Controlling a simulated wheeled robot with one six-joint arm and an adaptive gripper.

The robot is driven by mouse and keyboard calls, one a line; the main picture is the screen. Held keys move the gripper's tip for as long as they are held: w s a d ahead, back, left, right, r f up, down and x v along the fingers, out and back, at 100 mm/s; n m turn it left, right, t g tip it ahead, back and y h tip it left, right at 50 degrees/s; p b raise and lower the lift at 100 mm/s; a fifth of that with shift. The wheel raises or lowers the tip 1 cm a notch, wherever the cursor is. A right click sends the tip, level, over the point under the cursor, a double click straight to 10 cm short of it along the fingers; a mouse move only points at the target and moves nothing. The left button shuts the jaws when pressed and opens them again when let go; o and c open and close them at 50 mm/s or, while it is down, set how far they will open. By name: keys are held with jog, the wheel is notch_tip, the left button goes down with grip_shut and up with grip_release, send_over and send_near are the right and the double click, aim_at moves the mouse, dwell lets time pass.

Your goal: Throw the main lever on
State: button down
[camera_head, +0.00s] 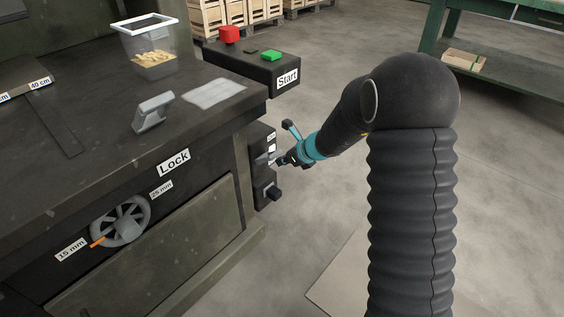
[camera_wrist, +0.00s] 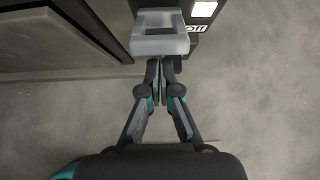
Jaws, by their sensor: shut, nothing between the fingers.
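The main lever appears in the wrist view as a light grey loop handle (camera_wrist: 162,47). It stands out from a dark panel on the side of the bench. In the head view it is a small grey piece (camera_head: 266,158) on that panel, partly hidden by my gripper. My gripper (camera_head: 281,161) is at the panel's right side. In the wrist view my gripper (camera_wrist: 160,62) has its fingertips together, with nothing between them, right at the handle's near edge. I cannot tell whether they touch it.
A dark box (camera_head: 250,68) with a red button, a green button and a "Start" label juts out above the panel. A dark switch (camera_head: 273,192) sits low on the panel. The bench (camera_head: 110,95) fills the left. Open floor (camera_head: 510,190) lies to the right.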

jog(key=s+d+r+n+h+p, duration=0.1)
jog(key=s+d+r+n, duration=0.5)
jog(key=s, duration=0.6)
jog(key=s+d+r+n+h, duration=0.3)
jog(key=s+d+r+n, duration=0.3)
jog(key=s+n, duration=0.5)
jog(key=s+d+r+n+h+p, duration=0.1)
jog(key=s+d+r+n+h, duration=0.2)
jog(key=s+d+r+n, duration=0.4)
jog(key=s+r+n, duration=0.1)
jog(key=s+r, duration=0.1)
jog(key=s, duration=0.5)
jog(key=shift+s+r+n+p, duration=0.3)
jog(key=shift+s, duration=0.05)
jog(key=shift+a, duration=0.1)
